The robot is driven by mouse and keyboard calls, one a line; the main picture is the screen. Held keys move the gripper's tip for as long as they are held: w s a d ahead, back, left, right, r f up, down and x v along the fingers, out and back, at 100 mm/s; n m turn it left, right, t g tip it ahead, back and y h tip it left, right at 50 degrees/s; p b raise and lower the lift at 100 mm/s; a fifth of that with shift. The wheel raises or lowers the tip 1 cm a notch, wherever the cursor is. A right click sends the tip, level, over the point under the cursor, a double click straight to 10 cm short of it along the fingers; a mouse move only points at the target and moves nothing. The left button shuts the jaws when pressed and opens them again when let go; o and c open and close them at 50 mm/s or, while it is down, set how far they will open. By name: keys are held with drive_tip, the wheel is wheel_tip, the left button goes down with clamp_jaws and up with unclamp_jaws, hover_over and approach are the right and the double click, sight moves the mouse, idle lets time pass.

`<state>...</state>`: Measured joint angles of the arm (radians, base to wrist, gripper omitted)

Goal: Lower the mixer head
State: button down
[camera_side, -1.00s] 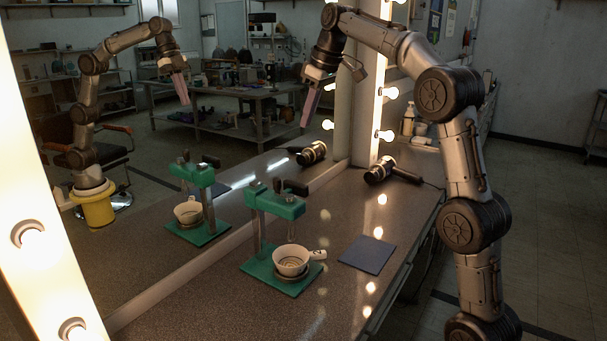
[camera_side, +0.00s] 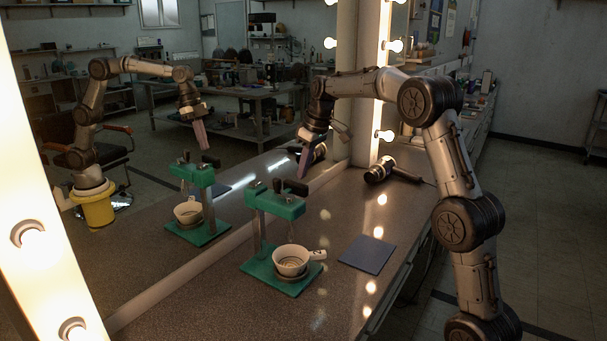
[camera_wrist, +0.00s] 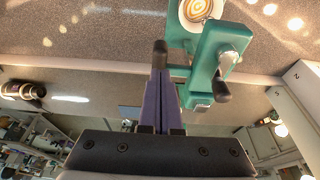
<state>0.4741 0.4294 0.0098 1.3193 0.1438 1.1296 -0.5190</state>
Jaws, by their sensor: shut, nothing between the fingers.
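The green mixer (camera_side: 275,205) stands on the counter, its head level and well above a pale bowl (camera_side: 290,261) on the green base (camera_side: 262,270). Dark handles (camera_side: 295,187) show at its top. My gripper (camera_side: 301,177) is shut and empty, fingers pointing down, close above the handles. In the wrist view the purple fingers (camera_wrist: 158,90) lie beside the green mixer head (camera_wrist: 222,45), with a dark knob (camera_wrist: 160,50) at their tips. I cannot tell whether they touch it. The bowl also shows in the wrist view (camera_wrist: 197,10).
A large mirror at the left reflects my arm and a mixer copy (camera_side: 197,195). A hair dryer (camera_side: 380,172) lies at the back of the counter. A dark flat square (camera_side: 367,254) lies right of the bowl. The front counter is clear.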

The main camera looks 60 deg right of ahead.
sight(305, 198)
drive_tip(key=shift+f, duration=0.75)
drive_tip(key=shift+f, duration=0.1)
wheel_tip(305, 198, down, 9)
drive_tip(key=shift+f, duration=0.1)
drive_tip(key=shift+r, duration=0.2)
